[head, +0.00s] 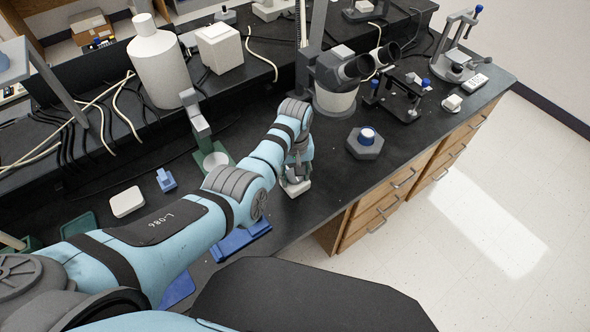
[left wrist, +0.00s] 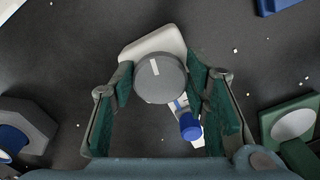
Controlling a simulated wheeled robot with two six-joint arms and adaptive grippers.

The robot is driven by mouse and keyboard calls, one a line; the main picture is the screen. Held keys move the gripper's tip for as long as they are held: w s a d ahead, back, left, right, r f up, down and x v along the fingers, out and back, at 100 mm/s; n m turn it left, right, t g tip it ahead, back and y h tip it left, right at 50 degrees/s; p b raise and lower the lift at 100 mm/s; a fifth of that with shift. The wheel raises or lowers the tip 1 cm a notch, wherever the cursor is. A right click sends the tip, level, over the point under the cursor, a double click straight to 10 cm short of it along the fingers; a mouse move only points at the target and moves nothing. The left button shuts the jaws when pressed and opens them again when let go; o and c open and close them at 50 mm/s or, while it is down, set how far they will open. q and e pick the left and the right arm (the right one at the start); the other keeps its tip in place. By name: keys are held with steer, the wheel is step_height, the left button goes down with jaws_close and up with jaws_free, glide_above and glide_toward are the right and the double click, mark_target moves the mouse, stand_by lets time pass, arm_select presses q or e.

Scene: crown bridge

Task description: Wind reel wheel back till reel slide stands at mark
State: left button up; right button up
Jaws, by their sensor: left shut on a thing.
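The reel wheel (left wrist: 160,77) is a round grey knob with a short white line on top, above a white body (left wrist: 152,45) in the left wrist view. My left gripper (left wrist: 161,82) is shut on the wheel, its green pads on either side. A blue-capped piece, apparently the reel slide (left wrist: 190,126), sits on a pale strip beside the wheel, between the fingers. I cannot make out the mark. In the head view my left gripper (head: 294,160) points down over the white body (head: 296,187) and hides the wheel. My right gripper is not in view.
A grey hexagonal base with a blue knob (head: 365,143) stands to the right, near the front edge. A green stand with a pale dish (head: 215,160) is to the left. A microscope (head: 337,80) stands behind. Bare black bench lies around the white body.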

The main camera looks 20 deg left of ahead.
arm_select(q)
steer(key=o, duration=1.1)
steer(key=shift+w, duration=0.1)
steer(key=shift+o, duration=0.2)
step_height(320, 180, up, 12)
